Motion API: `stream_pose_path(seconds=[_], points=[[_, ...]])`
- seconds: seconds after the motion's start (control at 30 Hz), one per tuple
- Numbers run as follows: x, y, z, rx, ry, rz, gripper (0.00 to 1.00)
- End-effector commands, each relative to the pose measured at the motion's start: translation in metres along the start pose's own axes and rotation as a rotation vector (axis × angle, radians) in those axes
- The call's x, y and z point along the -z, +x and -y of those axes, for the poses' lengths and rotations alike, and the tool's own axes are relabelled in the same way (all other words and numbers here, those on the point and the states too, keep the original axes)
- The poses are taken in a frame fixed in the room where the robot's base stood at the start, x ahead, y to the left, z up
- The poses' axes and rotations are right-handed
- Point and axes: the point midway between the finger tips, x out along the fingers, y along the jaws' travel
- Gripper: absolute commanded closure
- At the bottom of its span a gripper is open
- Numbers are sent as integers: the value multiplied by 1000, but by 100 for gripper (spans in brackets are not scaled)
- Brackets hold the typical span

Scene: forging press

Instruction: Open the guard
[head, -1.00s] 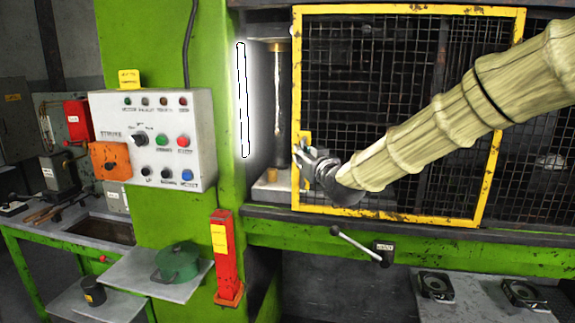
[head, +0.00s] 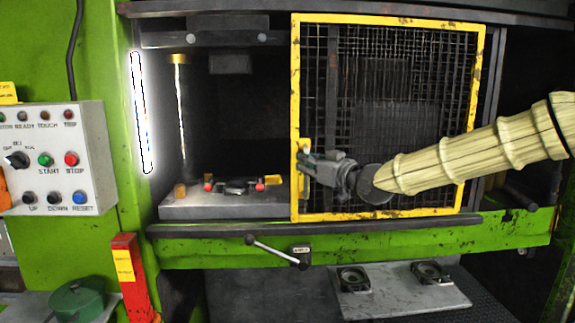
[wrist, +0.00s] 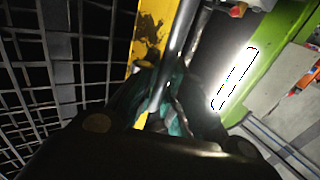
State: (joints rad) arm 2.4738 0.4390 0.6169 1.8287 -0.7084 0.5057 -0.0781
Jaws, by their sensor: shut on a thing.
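The guard is a yellow-framed panel of dark mesh (head: 385,217) across the right part of the press opening. The opening to its left is uncovered. A yellow handle (head: 303,147) is on the guard's left upright. My gripper (head: 309,165) is at that handle, shut on it, with my arm coming in from the right across the mesh. In the wrist view the yellow frame (wrist: 152,28) runs down between the dark fingers. The mesh is to its left, and the grip itself is mostly hidden by the gripper body.
The uncovered press bed (head: 200,206) carries small parts and a post. A control panel (head: 55,160) stands at the left, with a red post (head: 130,275) below it. A lever (head: 275,250) juts out under the bed. A low shelf (head: 400,295) sits below.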

Motion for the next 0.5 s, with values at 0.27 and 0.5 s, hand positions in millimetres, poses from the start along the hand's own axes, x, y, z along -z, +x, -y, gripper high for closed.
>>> stream_pose_path(seconds=[0.27,0.5], points=[[1,-13,-20,-1,1,-2,100],[2,-15,-23,0,0,-2,100]])
